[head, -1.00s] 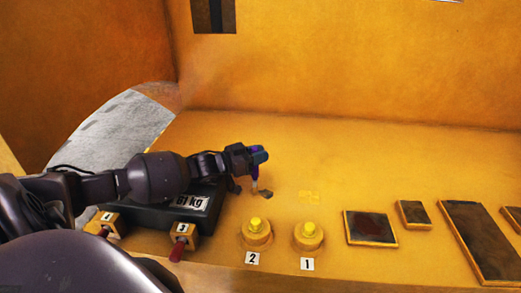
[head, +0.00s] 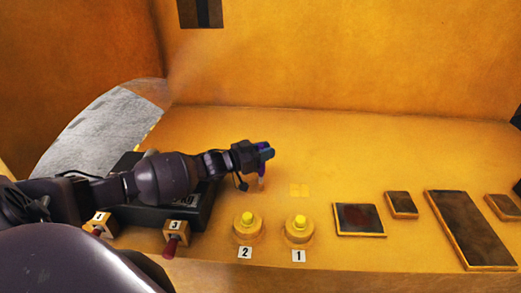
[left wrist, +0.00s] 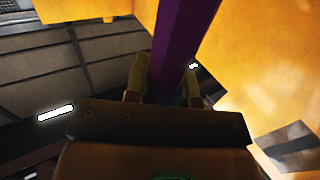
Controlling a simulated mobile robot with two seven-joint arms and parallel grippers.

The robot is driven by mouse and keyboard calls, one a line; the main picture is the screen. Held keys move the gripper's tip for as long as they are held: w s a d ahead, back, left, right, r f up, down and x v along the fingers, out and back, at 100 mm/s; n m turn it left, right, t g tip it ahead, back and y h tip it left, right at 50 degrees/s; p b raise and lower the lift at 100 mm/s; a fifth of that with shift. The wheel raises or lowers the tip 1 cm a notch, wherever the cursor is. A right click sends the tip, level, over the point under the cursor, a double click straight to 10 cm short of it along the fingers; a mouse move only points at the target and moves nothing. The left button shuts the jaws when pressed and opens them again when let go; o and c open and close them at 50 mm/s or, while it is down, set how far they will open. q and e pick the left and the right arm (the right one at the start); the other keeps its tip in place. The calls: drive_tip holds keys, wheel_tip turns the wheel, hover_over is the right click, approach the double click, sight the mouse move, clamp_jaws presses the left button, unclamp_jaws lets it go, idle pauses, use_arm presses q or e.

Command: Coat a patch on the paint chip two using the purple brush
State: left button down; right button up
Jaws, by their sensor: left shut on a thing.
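My left gripper (head: 264,154) is shut on the purple brush (head: 262,172), which hangs down over the yellow surface. In the left wrist view the brush's purple handle (left wrist: 182,40) runs up between the two fingers (left wrist: 165,88). The brush's lower end is small and blurred, and I cannot tell whether it touches the surface. No chip carries a readable "two", so I cannot tell which thing is paint chip two. My right gripper is not in view.
Two yellow knobs stand in front, labelled 2 (head: 247,222) and 1 (head: 299,224). Dark framed plates, including one with a reddish middle (head: 359,219), lie to the right. A black scale (head: 192,212) and red-handled switches (head: 175,230) are under and before my left arm. The yellow surface behind is clear.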

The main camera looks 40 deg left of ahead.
use_arm(q)
drive_tip(key=shift+s+a, duration=1.75)
drive_tip(key=shift+a, duration=0.05)
idle(0.4)
drive_tip(key=shift+r, duration=3.1)
drive_tip(key=shift+r, duration=1.4)
